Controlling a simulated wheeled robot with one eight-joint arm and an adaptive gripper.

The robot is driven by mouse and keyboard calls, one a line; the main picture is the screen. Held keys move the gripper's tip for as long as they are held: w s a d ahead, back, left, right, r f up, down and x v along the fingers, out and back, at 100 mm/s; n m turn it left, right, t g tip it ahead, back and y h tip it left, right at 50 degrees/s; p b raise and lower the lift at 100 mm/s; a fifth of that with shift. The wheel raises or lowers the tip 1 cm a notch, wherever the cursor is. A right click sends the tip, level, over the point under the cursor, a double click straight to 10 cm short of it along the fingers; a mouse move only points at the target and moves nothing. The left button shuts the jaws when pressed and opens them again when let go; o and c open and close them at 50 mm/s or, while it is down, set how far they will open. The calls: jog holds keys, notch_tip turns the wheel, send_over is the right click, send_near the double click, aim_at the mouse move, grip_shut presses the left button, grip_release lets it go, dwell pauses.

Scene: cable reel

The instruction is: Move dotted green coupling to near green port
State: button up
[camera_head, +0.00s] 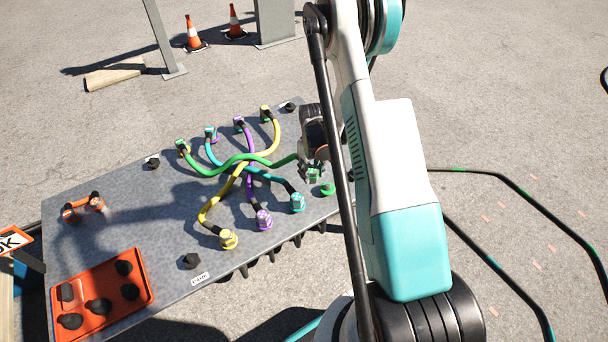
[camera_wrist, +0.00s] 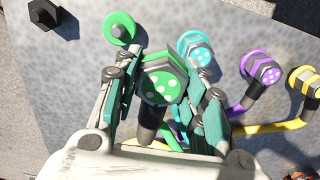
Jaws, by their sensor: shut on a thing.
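The dotted green coupling (camera_wrist: 162,85) is between the fingers of my gripper (camera_wrist: 165,95), its white-dotted face toward the wrist camera. My gripper (camera_head: 313,172) is shut on it over the right part of the table in the head view. The green cable (camera_head: 235,163) runs from it to the far left green end (camera_head: 182,146). The near green port (camera_wrist: 119,28) is a green ring with a bare centre, up and left of the coupling in the wrist view, apart from it. It also shows near the table's right edge in the head view (camera_head: 327,190).
Cyan (camera_head: 298,202), purple (camera_head: 263,219) and yellow (camera_head: 228,238) couplings sit along the near edge. Their cables cross the green one mid-table. An orange tray (camera_head: 140,262) with black caps is at the left. A black cap (camera_wrist: 43,14) stands beyond the green port.

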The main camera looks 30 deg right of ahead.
send_over(327, 184)
jog(key=shift+f, duration=0.1)
dwell(0.5)
jog(key=shift+f, duration=0.1)
jog(key=shift+f, duration=3.4)
jog(key=shift+f, duration=0.15)
jog(key=shift+f, duration=0.35)
jog(key=shift+f, duration=0.15)
jog(key=shift+f, duration=0.75)
jog(key=shift+f, duration=0.45)
